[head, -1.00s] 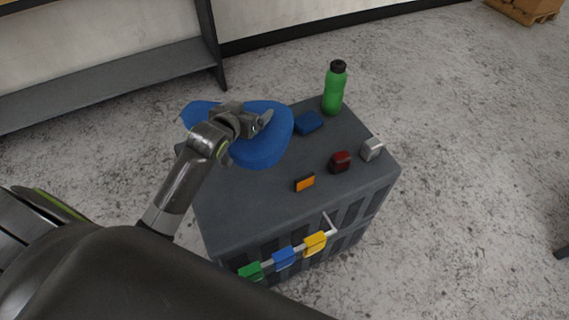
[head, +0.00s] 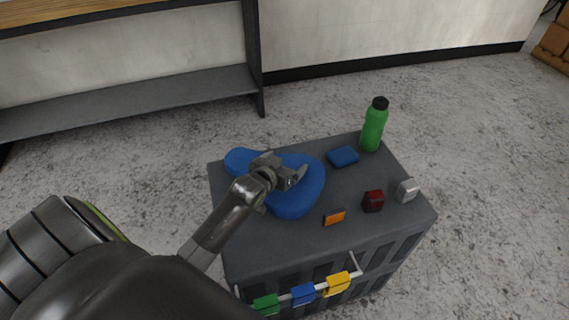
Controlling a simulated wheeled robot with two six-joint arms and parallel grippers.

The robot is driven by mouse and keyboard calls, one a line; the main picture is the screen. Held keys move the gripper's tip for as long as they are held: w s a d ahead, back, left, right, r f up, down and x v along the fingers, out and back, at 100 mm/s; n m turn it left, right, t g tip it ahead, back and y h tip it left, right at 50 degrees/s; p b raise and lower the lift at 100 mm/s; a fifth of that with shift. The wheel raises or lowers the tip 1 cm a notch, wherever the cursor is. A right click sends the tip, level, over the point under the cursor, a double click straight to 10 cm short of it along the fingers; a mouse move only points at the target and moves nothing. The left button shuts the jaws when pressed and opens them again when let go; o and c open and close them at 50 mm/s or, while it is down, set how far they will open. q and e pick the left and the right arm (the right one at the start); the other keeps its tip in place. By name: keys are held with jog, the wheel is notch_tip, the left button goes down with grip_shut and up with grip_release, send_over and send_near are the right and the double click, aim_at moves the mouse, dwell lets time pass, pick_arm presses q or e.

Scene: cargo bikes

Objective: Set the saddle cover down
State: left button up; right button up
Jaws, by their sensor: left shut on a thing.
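The blue saddle cover (head: 302,199) is at the left part of the grey crate's top (head: 285,242), its wide end toward the middle and its narrow end toward the back left. My left gripper (head: 294,179) is over the cover's middle and shut on it, hiding part of it. The cover looks level and close to the top; I cannot tell whether it rests fully on it. My right gripper is not in view.
On the crate top stand a green bottle (head: 373,128), a small blue item (head: 342,156), a dark red item (head: 373,201), a light grey item (head: 406,191) and an orange block (head: 334,217). Green, blue and yellow tags (head: 338,284) hang on the front rail. A shelf (head: 130,103) stands behind.

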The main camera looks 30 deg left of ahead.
pick_arm(q)
jog(key=shift+f, duration=0.15)
jog(key=o, duration=0.8)
jog(key=shift+c, duration=0.2)
